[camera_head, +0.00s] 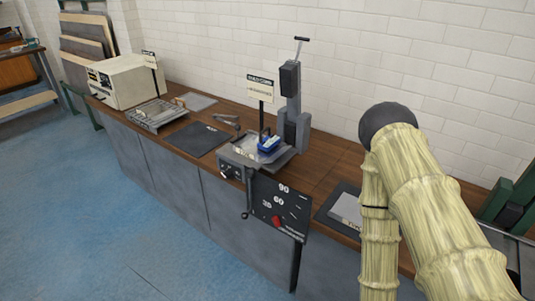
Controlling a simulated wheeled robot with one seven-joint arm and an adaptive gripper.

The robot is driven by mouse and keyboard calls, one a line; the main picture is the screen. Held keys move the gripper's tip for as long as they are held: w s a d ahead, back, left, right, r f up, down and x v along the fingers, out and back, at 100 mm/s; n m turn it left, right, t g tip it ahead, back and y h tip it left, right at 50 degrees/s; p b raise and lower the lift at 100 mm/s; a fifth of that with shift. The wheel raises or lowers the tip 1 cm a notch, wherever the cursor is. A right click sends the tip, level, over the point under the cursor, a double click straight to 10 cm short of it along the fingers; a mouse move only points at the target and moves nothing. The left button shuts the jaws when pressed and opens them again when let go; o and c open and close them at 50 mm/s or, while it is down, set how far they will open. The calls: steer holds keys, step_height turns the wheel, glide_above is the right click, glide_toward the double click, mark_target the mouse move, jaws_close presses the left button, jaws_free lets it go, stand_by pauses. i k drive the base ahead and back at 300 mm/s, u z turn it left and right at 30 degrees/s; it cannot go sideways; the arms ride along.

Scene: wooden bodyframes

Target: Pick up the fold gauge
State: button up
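I cannot tell for sure which object is the fold gauge. A small blue item (268,144) sits on the bed of a grey bench machine (290,132) with an upright column. A light grey flat piece (345,208) with faint lettering lies on a dark mat (325,216) to the right, partly hidden by my arm. A dark panel (280,208) marked 90, 60 and 30, with a red knob, hangs at the bench front. My arm fills the right side and runs down out of the frame. My gripper is not in view.
The wooden bench (322,165) runs along a white brick wall. A cream box unit (125,80), a metal tray (157,115) and another dark mat (196,139) stand to the left. A lever (246,200) sticks out in front. The blue floor (100,220) is clear.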

mark_target(265, 145)
steer(key=k, duration=0.8)
steer(key=u, duration=0.95)
steer(key=i, duration=1.45)
steer(key=z, duration=0.3)
